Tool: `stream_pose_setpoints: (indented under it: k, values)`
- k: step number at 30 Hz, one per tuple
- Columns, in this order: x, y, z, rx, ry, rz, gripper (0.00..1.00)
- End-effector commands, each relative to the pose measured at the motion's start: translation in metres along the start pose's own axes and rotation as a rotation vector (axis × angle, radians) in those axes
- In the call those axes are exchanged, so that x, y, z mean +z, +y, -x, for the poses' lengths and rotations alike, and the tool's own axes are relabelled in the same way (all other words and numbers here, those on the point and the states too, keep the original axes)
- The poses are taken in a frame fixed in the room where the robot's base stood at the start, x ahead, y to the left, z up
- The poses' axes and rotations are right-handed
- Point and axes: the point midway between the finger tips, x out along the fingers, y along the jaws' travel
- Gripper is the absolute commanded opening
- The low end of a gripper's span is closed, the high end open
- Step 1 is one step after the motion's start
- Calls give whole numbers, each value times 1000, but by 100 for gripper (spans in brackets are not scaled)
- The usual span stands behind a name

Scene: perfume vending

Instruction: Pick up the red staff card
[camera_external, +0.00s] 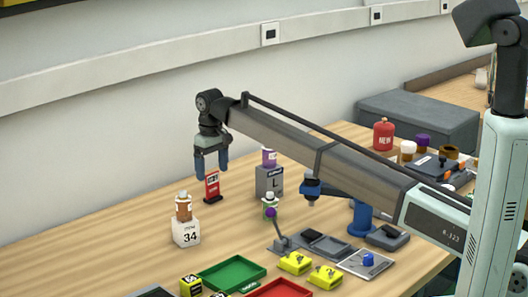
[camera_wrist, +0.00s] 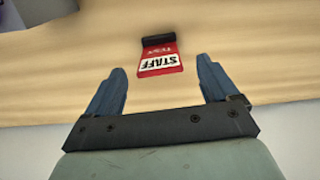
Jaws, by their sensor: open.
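The red staff card (camera_external: 212,184) stands upright in a small dark base on the wooden table, near the wall. In the wrist view the card (camera_wrist: 160,61) shows a white band reading "STAFF", upside down, with its dark base at the far end. My gripper (camera_external: 211,173) points down at the card, and one blue finger partly overlaps its left side in the external view. In the wrist view my gripper (camera_wrist: 162,80) has its two blue fingers wide apart, with the card beyond the gap between them. Nothing is held, and I see no contact.
A white block marked 34 (camera_external: 186,233) bears an orange-brown bottle (camera_external: 183,207) at the front left. A grey block marked L (camera_external: 269,182) bears a purple-topped bottle (camera_external: 268,157) to the right. Green (camera_external: 232,274) and red (camera_external: 280,289) trays lie in front. The wall is close behind.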

Motion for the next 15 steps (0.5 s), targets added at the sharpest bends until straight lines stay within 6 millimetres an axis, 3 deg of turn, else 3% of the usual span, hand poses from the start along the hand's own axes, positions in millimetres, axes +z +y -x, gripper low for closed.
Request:
stream_pose_setpoints:
  k: [12, 15]
  values:
    - [0, 0, -46, 0, -2, 0, 87]
    - [-1, 0, -50, 0, -1, 0, 87]
